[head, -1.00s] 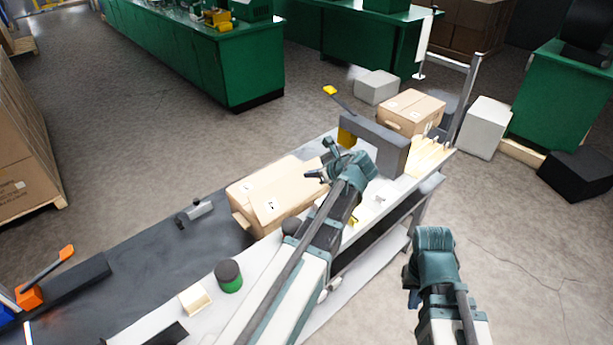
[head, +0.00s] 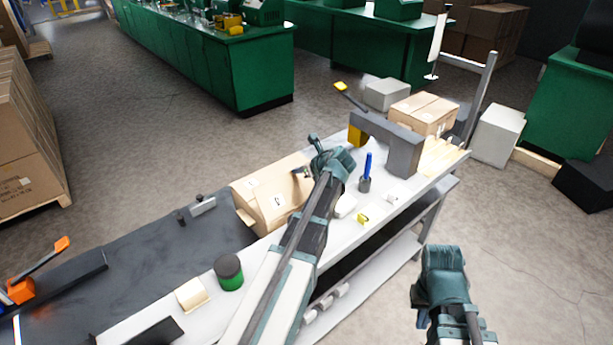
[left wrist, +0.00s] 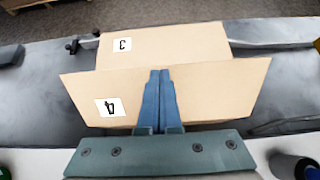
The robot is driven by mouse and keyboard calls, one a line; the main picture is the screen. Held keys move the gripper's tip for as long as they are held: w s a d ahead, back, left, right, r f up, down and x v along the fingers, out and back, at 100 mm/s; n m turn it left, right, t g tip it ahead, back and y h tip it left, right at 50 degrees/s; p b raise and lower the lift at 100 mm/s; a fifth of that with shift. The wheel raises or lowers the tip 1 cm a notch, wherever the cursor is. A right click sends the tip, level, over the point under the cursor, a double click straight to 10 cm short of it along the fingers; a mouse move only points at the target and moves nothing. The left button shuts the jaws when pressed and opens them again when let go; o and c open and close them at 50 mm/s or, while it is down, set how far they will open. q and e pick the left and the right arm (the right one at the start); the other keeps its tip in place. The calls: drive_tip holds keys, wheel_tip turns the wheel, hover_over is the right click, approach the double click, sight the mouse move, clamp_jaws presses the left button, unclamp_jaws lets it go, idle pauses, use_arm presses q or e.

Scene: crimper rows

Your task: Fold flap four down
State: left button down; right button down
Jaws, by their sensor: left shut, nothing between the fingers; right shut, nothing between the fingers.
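The open-topped carton (head: 262,222) sits on the bench's grey surface, and my left arm hides its right end in the head view. In the left wrist view, flap four (left wrist: 80,90), with its label "4", slants over the near side of the box, its wide free edge toward the far side. Flap three (left wrist: 180,45), with label "3", lies behind it. My left gripper (left wrist: 158,72) is shut and empty, its fingertips over the middle of flap four; contact is unclear. It also shows over the carton in the head view (head: 299,171). My right gripper (head: 432,305) is shut and empty, off the bench's right side.
A grey arch (head: 400,150) and another carton (head: 425,112) stand at the bench's far end. A blue pen in a dark cup (head: 365,183) is right of my left gripper. A green-and-black can (head: 229,272) and small block (head: 192,294) are near the front.

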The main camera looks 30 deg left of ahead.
use_arm(q)
drive_tip(key=shift+x, duration=0.75)
drive_tip(key=shift+w+a+h+p, duration=0.25)
drive_tip(key=shift+a+h+p, duration=0.25)
drive_tip(key=shift+a+p, duration=0.1)
drive_tip(key=a+f+g+h, duration=0.1)
drive_tip(key=h, duration=0.1)
drive_tip(key=w+a+f+g+h, duration=0.1)
drive_tip(key=a+f+h, duration=0.1)
drive_tip(key=w+a+f+g+h+p, duration=0.1)
drive_tip(key=f+h, duration=0.1)
drive_tip(key=shift+a+f, duration=0.1)
drive_tip(key=shift+a, duration=0.15)
drive_tip(key=shift+a+f+b, duration=0.25)
drive_tip(key=shift+f+b, duration=0.2)
drive_tip(key=shift+f, duration=0.1)
